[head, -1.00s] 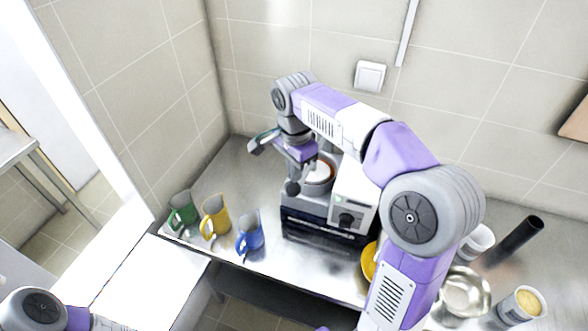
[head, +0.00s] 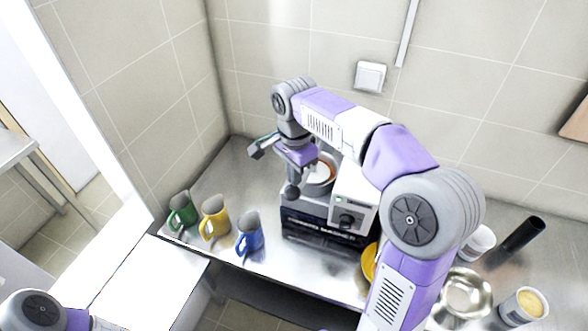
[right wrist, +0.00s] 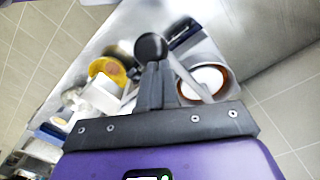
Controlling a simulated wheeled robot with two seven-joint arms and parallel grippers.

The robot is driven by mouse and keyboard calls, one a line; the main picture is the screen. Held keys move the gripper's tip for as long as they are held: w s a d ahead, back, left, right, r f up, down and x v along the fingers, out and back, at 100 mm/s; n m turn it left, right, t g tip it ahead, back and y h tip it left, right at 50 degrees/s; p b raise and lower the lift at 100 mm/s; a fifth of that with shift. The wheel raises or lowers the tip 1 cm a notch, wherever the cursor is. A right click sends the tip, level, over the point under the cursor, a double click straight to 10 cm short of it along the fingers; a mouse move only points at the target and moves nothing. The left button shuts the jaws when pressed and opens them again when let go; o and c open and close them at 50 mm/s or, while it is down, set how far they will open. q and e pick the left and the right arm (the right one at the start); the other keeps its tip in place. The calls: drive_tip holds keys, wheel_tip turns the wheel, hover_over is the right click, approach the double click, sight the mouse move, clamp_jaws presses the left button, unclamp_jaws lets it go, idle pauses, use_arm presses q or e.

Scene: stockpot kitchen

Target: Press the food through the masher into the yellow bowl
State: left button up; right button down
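My right gripper (right wrist: 160,78) looks shut, its fingers close together, with the tips at a black ball knob (right wrist: 150,47) on a grey lever; whether they touch it is unclear. In the head view, the right gripper (head: 293,176) is over the machine, with the dark knob (head: 292,191) below it. A round pan (head: 327,184) with a brown-orange rim and pale inside sits beside it; it also shows in the wrist view (right wrist: 226,84). The yellow bowl (head: 369,262) is mostly hidden by my right arm; a yellow bowl shape (right wrist: 97,67) shows in the wrist view. My left gripper is out of view.
Green (head: 182,211), yellow (head: 215,217) and blue (head: 249,233) mugs stand left of the boxy machine (head: 346,212). A steel bowl (head: 482,293), a tub with yellow contents (head: 522,304), a white cup (head: 479,244) and a black cylinder (head: 521,236) stand right.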

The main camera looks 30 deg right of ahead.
drive_tip(key=shift+f+b, duration=1.15)
drive_tip(key=shift+f, duration=1.05)
idle(5.7)
